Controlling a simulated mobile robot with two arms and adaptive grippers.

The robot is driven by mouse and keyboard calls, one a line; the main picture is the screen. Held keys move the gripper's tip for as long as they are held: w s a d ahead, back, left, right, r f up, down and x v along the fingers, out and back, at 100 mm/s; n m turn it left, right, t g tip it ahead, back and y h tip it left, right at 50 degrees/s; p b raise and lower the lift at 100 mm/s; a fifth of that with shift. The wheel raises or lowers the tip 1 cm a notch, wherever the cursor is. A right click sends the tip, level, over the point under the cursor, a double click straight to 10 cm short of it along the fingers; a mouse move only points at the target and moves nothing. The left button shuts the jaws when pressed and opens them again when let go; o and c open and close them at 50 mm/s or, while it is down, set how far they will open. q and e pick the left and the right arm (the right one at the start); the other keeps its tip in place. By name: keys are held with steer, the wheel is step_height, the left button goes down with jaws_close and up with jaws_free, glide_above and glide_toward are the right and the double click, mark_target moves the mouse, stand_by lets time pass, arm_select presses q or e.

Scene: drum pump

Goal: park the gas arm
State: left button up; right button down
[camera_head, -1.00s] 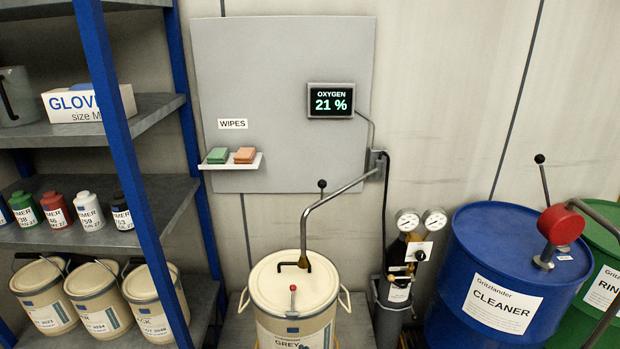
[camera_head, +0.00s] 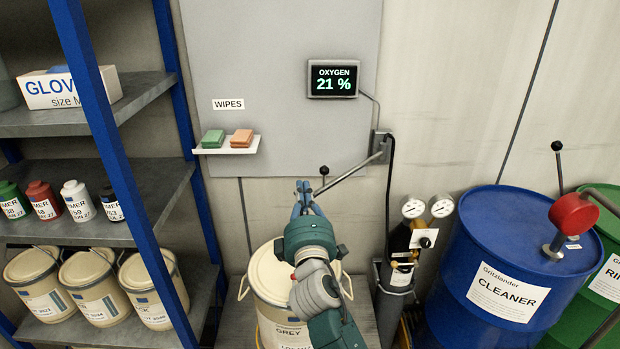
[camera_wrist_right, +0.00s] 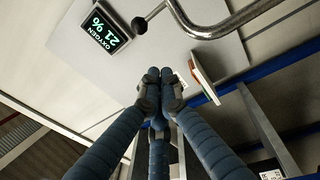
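The gas arm (camera_head: 352,173) is a bent metal tube on a wall bracket, with a black ball knob (camera_head: 324,170) on a short stem. It reaches out above the grey-labelled bucket (camera_head: 270,275); its outer end is hidden behind my right arm. My right gripper (camera_head: 304,184) is just left of the knob, apart from it in the picture. In the right wrist view its blue fingers (camera_wrist_right: 160,76) meet at the tips with nothing between them. The tube (camera_wrist_right: 225,25) and knob (camera_wrist_right: 139,25) show beyond the fingertips there. My left gripper is not in view.
A wipes shelf (camera_head: 228,149) and an oxygen display (camera_head: 334,79) are on the wall panel. A gas cylinder with gauges (camera_head: 396,272) and a blue drum (camera_head: 500,265) stand right. A shelf rack with blue posts (camera_head: 112,140) stands left.

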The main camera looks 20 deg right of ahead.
steer(key=w+d+p, duration=0.3)
steer(key=w+d, duration=0.1)
steer(key=w, duration=0.2)
steer(key=shift+w+d+p, duration=0.25)
steer(key=shift+w+p, duration=0.1)
steer(key=shift+p, duration=0.05)
stand_by(0.4)
